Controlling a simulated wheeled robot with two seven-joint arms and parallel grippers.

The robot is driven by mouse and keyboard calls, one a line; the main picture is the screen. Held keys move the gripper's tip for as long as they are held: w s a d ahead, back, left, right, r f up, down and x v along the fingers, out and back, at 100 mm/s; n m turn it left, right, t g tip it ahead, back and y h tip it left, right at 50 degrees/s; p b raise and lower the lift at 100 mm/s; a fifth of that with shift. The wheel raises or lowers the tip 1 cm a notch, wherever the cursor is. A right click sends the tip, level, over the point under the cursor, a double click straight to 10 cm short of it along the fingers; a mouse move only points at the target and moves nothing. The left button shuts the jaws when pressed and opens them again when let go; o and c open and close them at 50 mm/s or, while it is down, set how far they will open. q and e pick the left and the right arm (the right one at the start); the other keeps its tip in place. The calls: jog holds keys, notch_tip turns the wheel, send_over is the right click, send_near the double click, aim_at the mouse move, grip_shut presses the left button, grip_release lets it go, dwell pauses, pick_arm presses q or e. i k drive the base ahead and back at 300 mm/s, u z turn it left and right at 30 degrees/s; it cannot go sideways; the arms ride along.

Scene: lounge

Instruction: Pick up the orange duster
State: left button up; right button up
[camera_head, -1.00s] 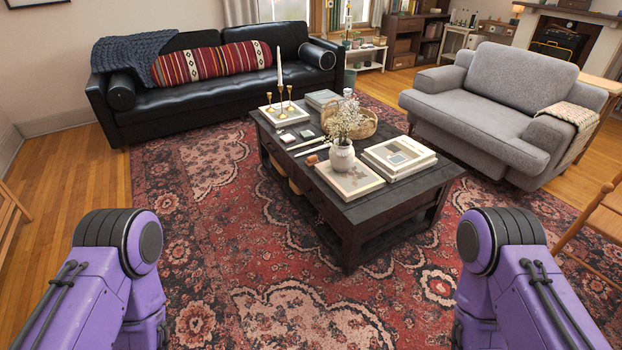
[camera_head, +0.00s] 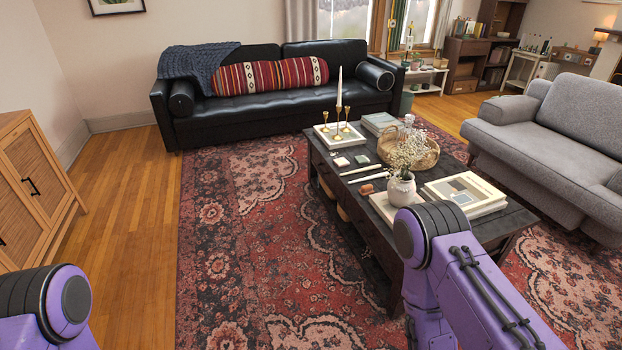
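A small orange-brown object (camera_head: 366,189) lies on the near left part of the dark coffee table (camera_head: 383,236), left of the white vase. It is too small to tell surely whether it is the orange duster. No other orange duster can be made out. Purple upper parts of my two arms show at the bottom left and bottom right. Both grippers are out of the picture, so their state is hidden.
Flowers in a white vase (camera_head: 401,189), books (camera_head: 465,194), a wicker basket (camera_head: 427,160) and brass candlesticks (camera_head: 338,125) crowd the table. A black sofa (camera_head: 270,117), grey armchair (camera_head: 560,130) and wooden cabinet (camera_head: 35,195) stand around. Open rug (camera_head: 250,240) lies left of the table.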

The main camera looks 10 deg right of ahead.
aim_at(367, 189)
jog(key=u, duration=0.35)
jog(key=i, duration=2)
jog(key=z, duration=1.35)
jog(key=i, duration=0.75)
jog(key=z, duration=0.7)
jog(key=i, duration=0.9)
jog(key=u, duration=0.05)
